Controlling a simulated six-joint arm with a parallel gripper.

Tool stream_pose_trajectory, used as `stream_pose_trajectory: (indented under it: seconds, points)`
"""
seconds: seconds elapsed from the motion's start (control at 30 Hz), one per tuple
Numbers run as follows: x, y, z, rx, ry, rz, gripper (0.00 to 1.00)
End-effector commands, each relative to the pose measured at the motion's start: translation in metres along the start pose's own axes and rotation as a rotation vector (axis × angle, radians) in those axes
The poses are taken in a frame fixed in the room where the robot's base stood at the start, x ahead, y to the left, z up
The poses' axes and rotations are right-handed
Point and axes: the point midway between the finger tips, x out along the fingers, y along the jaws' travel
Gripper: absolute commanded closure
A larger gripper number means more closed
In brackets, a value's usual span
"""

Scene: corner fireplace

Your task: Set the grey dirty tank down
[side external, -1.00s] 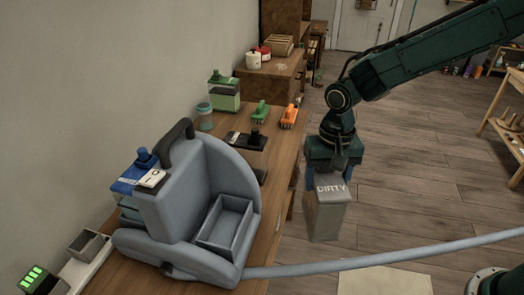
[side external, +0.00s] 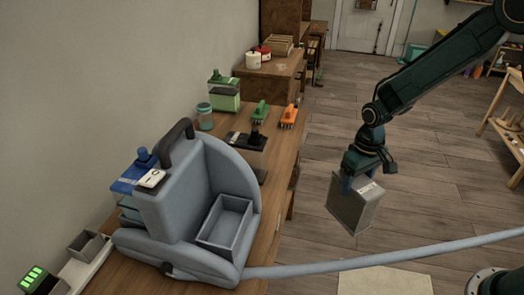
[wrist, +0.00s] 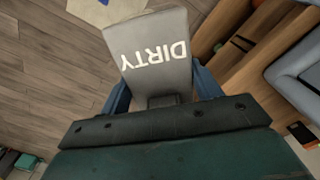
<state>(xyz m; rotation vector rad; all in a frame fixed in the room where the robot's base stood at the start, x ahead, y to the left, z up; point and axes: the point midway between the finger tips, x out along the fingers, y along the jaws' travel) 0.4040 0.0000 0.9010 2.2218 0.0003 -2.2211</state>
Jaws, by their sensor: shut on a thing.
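The grey dirty tank (side external: 352,205) hangs tilted below my gripper (side external: 366,172), in the air over the wooden floor and to the right of the workbench. My gripper is shut on the top of the tank. In the wrist view the tank (wrist: 155,50) shows its white DIRTY lettering, upside down, between the blue fingers. The underside of the tank is hidden in the wrist view.
A grey cleaning machine (side external: 185,200) with an empty open bay (side external: 226,218) stands on the workbench (side external: 268,205). Its hose (side external: 380,250) runs across to the right. Brushes (side external: 288,116) and a dark-lidded clear tank (side external: 246,150) stand farther back. A pale mat (side external: 385,280) lies on the floor.

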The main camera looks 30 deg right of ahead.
Motion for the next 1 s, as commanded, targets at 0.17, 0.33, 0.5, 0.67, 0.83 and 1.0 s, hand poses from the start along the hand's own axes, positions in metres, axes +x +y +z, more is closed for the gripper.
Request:
stream_pose_trajectory:
  seconds: [0.17,0.33,0.5,0.67,0.83,1.0]
  points:
    - [-0.001,0.000,-0.001,-0.001,0.002,0.000,1.00]
    - [-0.002,-0.002,-0.001,0.006,0.002,0.000,1.00]
    - [-0.008,-0.012,-0.002,0.037,0.004,0.000,1.00]
    - [-0.018,-0.031,-0.004,0.098,0.004,-0.001,1.00]
    - [-0.034,-0.058,-0.004,0.191,0.005,-0.001,1.00]
    - [-0.052,-0.088,-0.001,0.294,0.005,-0.002,1.00]
